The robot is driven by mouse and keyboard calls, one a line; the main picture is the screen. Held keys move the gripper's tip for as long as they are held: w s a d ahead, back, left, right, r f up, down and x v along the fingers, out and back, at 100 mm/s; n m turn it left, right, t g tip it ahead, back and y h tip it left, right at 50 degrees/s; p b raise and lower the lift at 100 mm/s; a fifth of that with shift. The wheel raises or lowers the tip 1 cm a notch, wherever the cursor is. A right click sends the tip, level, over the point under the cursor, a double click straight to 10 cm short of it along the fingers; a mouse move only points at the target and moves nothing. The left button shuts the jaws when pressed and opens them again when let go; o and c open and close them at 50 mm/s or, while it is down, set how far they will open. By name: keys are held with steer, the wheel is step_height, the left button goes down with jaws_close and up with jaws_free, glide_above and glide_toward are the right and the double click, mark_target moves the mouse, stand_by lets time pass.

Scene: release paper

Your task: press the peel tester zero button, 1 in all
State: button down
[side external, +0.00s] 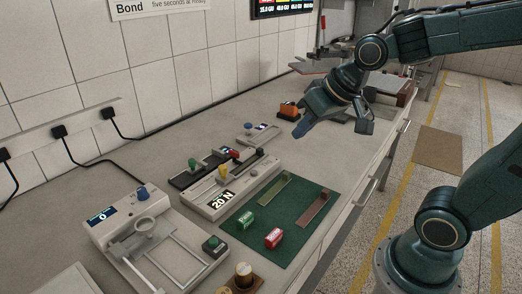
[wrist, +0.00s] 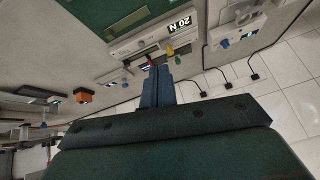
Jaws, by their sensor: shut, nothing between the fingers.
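The peel tester appears to be the long pale device (side external: 215,208) with a lit "20 N" display, in the middle of the bench beside the green mat. A yellow knob (side external: 223,172), a green knob (side external: 192,163) and a red part (side external: 234,154) stand on or beside it. I cannot tell which is the zero button. The tester also shows upside down in the wrist view (wrist: 150,42), with the yellow knob (wrist: 170,48) near its edge. My gripper (side external: 299,132) is in the air above the bench, beyond the tester and apart from it. Its blue fingers (wrist: 157,82) are shut and empty.
A pale device with a blue knob (side external: 143,191) stands front left. An orange item (side external: 288,110) lies near my gripper. The tiled wall bounds the back.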

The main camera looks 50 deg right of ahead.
steer(key=w+d+f+m+t, duration=0.15)
steer(key=w+f, duration=0.25)
steer(key=w, duration=0.5)
steer(key=m+t, duration=0.1)
steer(key=m, duration=0.3)
glide_above(254, 173)
step_height(254, 173, down, 7)
steer(key=shift+s+d+y, duration=0.3)
steer(key=shift+s, duration=0.05)
steer(key=shift+f, duration=0.15)
steer(key=shift+f, duration=4.25)
steer(key=shift+f, duration=1)
steer(key=shift+r, duration=1)
